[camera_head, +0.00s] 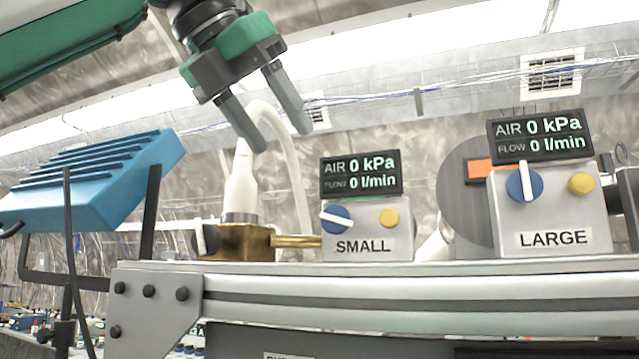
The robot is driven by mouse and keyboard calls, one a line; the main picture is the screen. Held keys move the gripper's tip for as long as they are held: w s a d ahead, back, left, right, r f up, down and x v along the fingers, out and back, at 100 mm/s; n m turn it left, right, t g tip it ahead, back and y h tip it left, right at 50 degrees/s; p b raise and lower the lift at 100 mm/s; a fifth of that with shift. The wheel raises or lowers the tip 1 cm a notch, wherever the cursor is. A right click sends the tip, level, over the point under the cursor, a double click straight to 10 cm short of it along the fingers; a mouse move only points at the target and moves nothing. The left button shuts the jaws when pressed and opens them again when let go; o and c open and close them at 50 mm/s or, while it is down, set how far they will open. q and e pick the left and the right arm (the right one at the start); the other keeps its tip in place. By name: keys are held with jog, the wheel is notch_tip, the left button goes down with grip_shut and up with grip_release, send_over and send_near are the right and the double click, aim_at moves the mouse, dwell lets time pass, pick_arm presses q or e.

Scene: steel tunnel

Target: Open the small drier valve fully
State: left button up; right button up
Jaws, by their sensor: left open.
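The small drier box (367,233), labelled SMALL, stands on the frame's top rail. On its front is a blue round valve knob (336,219) with a white pointer lying nearly level, tilted slightly down to the right. A yellow button (389,218) is beside it. The display (361,175) above reads AIR 0 kPa and FLOW 0 l/min. My left gripper (281,139) comes from the upper left. Its two grey fingers are apart and empty, pointing down, above and left of the small box, in front of the white hose. My right gripper is not in view.
The large drier box (553,213), labelled LARGE, stands at the right, its blue knob (524,184) pointer upright and its display reading zero. A brass fitting (245,243) with a white hose (241,184) is left of the small box. A blue ribbed lamp (92,177) stands further left.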

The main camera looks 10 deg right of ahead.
aim_at(334, 210)
pick_arm(q)
jog(key=s+d+m+t+y+p, duration=0.15)
jog(key=m+p, duration=0.25)
jog(key=m, duration=1.3)
jog(key=d+m+t+y+p, duration=0.1)
jog(key=d+m+y+p, duration=0.2)
jog(key=m, duration=1.3)
jog(key=shift+h, duration=0.45)
jog(key=p+x, duration=0.4)
jog(key=x, duration=0.7)
jog(key=shift+d, duration=0.2)
jog(key=shift+w+d+f, duration=0.2)
jog(key=shift+w+f, duration=0.1)
jog(key=shift+f, duration=0.15)
